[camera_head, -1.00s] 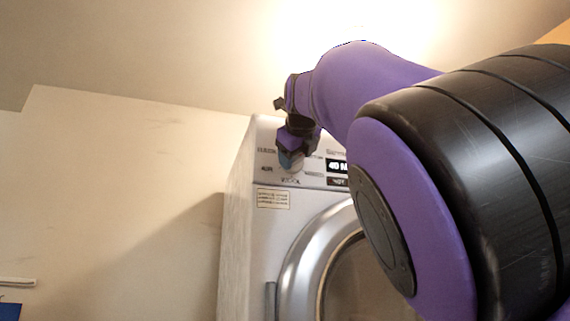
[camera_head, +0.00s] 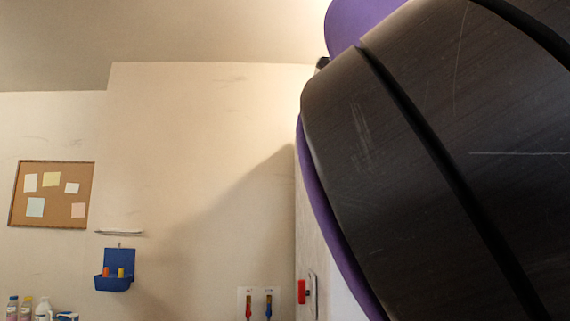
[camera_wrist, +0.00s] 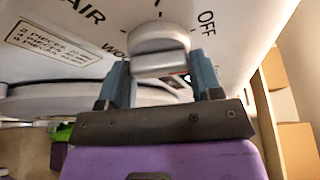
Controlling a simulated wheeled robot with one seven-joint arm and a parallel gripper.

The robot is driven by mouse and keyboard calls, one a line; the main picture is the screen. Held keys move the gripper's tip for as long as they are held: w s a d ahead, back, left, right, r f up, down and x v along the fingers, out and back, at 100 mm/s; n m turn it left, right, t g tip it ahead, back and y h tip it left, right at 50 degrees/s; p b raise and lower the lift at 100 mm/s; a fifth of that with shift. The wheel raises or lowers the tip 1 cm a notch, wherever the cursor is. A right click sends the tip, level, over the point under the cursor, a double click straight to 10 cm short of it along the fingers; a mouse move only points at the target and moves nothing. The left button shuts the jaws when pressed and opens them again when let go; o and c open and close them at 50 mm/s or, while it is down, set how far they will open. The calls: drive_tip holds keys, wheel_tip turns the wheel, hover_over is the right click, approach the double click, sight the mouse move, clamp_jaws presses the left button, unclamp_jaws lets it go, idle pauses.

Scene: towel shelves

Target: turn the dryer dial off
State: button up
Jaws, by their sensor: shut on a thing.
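The dryer dial (camera_wrist: 160,42) is a round grey-white knob with a raised grip bar. In the wrist view it stands out from the dryer's pale control panel (camera_wrist: 100,48). My gripper (camera_wrist: 162,75) has its two blue-grey fingers on either side of the knob, shut on it. The word OFF is printed on the panel right of the dial, and AIR and part of another word show to its left. I cannot tell which mark the dial points at. In the head view my arm hides the dial and nearly all of the dryer.
A round silver door rim (camera_wrist: 75,98) lies close to the left finger in the wrist view. The head view shows a cork board (camera_head: 52,194), a blue wall holder (camera_head: 116,270), bottles (camera_head: 27,308) at lower left, and wall valves (camera_head: 258,304) left of the dryer.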

idle(0.4)
drive_tip(key=o, duration=0.9)
